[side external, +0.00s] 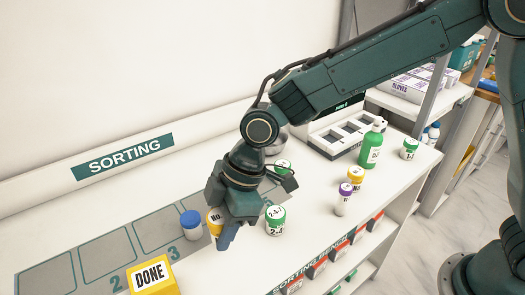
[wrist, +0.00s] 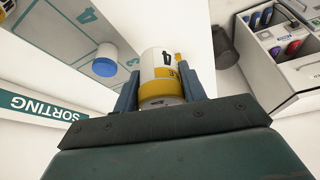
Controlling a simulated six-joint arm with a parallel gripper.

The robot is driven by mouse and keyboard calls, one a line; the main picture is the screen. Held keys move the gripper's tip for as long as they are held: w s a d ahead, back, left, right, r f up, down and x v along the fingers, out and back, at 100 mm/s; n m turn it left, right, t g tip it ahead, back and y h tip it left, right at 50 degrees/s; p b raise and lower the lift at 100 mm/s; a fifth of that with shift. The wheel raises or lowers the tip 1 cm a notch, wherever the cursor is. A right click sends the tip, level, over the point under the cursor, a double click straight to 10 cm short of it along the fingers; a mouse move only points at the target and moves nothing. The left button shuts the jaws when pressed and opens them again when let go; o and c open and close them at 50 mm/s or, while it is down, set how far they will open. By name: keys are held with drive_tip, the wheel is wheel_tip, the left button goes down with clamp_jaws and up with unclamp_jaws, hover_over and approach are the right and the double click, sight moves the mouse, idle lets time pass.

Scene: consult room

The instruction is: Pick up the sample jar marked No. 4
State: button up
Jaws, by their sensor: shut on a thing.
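My gripper (side external: 221,226) is low over the front of the white bench, pointing down. It is shut on a sample jar (side external: 213,216) with a yellow label reading "NO."; the rest is hidden by my fingers in the side view. In the wrist view the jar (wrist: 158,58) is white with a yellow band and a dark "4", held between the two fingers of my gripper (wrist: 158,76). I cannot tell whether its base touches the bench.
A blue-lidded jar (side external: 190,223) stands close left of my gripper. A yellow DONE block (side external: 153,276) is at front left. A green-labelled jar (side external: 276,222) stands just right. Purple-capped (side external: 343,198) and yellow-capped (side external: 355,178) jars, a green bottle (side external: 371,148) and a tray (side external: 325,146) are farther right.

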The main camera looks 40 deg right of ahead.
sight(219, 215)
wheel_tip(219, 215, up, 10)
drive_tip(key=shift+f, duration=0.25)
drive_tip(key=shift+w, duration=0.1)
idle(0.5)
